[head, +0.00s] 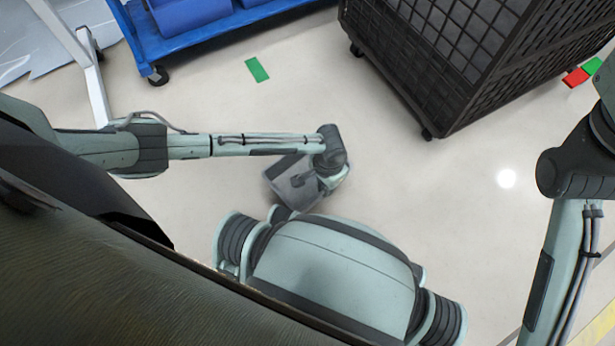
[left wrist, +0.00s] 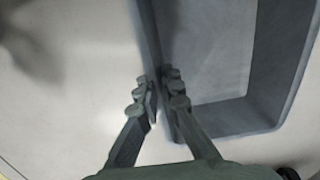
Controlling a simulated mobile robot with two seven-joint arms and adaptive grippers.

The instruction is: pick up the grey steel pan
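The grey steel pan (head: 282,177) shows in the head view below the end of my left arm, partly hidden by the wrist. In the left wrist view the pan (left wrist: 215,50) fills the right side, with its inside and raised walls showing. My left gripper (left wrist: 160,92) has its two fingers close together, one on each side of the pan's near-left wall, and looks shut on that wall. The head view does not clearly show whether the pan touches the floor. My right arm is at the right edge of the head view; its gripper is out of view.
A blue wheeled cart (head: 183,42) stands at the top left and a black mesh cage cart (head: 455,50) at the top right. A green floor mark (head: 257,69) lies between them. Red and green blocks (head: 576,77) are at the far right. The pale floor in the middle is clear.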

